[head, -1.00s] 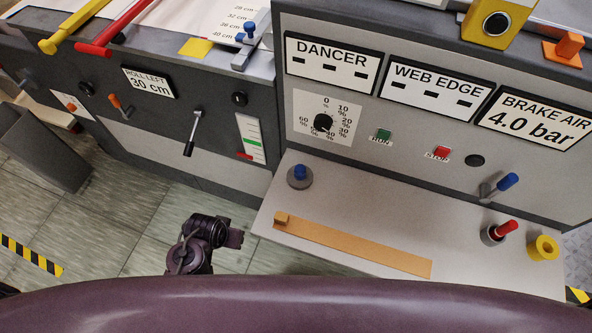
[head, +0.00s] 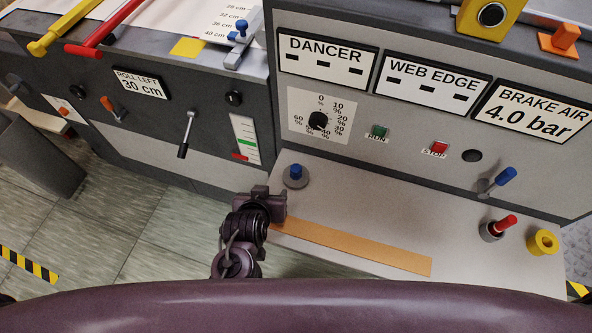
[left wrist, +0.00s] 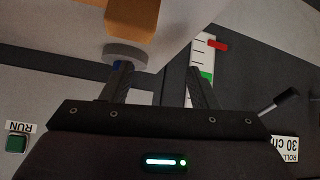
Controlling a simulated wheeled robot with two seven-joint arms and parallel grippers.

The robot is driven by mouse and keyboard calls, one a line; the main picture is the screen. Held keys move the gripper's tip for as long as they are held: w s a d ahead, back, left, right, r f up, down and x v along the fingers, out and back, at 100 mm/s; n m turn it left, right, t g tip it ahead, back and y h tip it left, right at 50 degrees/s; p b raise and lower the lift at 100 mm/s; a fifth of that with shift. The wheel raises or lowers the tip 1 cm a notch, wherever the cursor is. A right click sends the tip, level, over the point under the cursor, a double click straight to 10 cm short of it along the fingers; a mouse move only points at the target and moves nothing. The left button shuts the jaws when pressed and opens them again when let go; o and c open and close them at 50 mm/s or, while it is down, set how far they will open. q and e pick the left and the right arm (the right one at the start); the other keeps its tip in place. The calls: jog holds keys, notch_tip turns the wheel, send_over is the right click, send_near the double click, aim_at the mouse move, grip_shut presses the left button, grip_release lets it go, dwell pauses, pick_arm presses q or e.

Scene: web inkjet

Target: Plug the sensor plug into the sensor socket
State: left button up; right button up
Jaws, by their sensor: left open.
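No label names the sensor plug or socket. A red-topped piece (head: 504,223) stands in a dark grey holder (head: 490,232) at the right of the light shelf, beside a yellow ring with a hole (head: 543,242). A round dark opening (head: 472,156) is in the panel above. My left gripper (head: 274,203) is at the shelf's left end, just in front of a blue knob on a grey disc (head: 295,173). In the left wrist view my left gripper (left wrist: 160,68) is open and empty, with the grey disc (left wrist: 125,53) beyond one finger, partly hiding the blue knob.
A blue-tipped lever (head: 503,181) sticks out of the panel. A black lever (head: 187,135) hangs on the left cabinet.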

aim_at(296, 168)
pick_arm(q)
jog(key=d+r+t, duration=0.1)
jog(key=d, duration=0.1)
jog(key=d+t, duration=0.2)
jog(key=d+r+t+y, duration=0.1)
jog(key=d, duration=0.1)
jog(key=shift+w+d+r+t, duration=0.3)
jog(key=shift+w+d, duration=0.05)
jog(key=shift+d, duration=0.05)
jog(key=x, duration=0.5)
jog(key=p+x, duration=0.1)
jog(key=x, duration=0.1)
jog(key=shift+w+a, duration=0.3)
jog(key=shift+w, duration=0.05)
jog(key=c, duration=1)
